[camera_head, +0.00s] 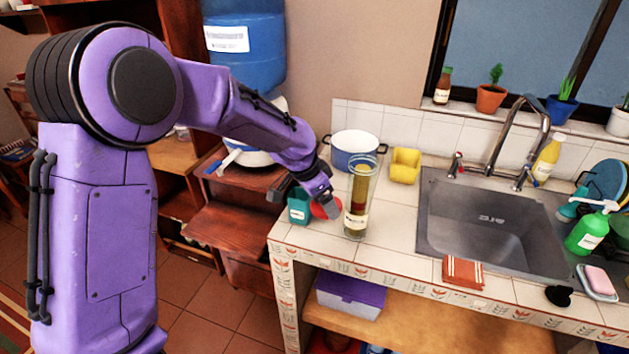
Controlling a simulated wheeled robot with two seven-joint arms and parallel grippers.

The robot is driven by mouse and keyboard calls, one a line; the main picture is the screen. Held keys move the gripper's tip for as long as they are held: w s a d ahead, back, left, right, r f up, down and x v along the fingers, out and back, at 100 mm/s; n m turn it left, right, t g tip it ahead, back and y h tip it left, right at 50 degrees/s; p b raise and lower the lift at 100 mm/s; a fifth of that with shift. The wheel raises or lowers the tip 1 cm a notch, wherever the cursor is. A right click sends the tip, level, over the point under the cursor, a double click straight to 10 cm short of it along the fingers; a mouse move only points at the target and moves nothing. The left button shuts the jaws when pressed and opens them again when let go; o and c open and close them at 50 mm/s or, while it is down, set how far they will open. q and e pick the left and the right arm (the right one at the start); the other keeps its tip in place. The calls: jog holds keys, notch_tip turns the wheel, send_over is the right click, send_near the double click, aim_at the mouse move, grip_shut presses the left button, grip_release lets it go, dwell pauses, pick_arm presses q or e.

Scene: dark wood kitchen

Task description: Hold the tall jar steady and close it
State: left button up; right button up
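The tall jar (358,205) is clear glass with layered brown and yellowish contents and a white label. It stands upright on the tiled counter, left of the sink, and I see no lid on its top. A round red thing (325,209), possibly a lid, is just left of the jar, partly hidden by my gripper. My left gripper (303,202) is low over the counter's left end, its fingers spread apart. A teal container (298,207) shows between or behind the fingers; I cannot tell whether they touch it. My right gripper is out of view.
A blue-and-white pot (355,148) and a yellow container (405,166) stand behind the jar. The sink (485,225) is to the right, with a folded orange cloth (462,273) at its front edge. The counter tiles (385,255) in front of the jar are clear.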

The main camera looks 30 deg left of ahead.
pick_arm(q)
jog(key=s+d+f+n+y, duration=0.1)
jog(key=s+d+f+n, duration=0.2)
jog(key=d, duration=0.2)
jog(key=s+d+f+n+y, duration=0.1)
jog(key=s+d+f+n, duration=0.25)
jog(key=d, duration=0.25)
jog(key=shift+m+t, duration=0.3)
jog(key=shift+m, duration=0.05)
notch_tip(320, 180, down, 4)
jog(key=b, duration=0.5)
jog(key=shift+a+f, duration=0.15)
jog(key=shift+f, duration=0.1)
jog(key=shift+s, duration=0.1)
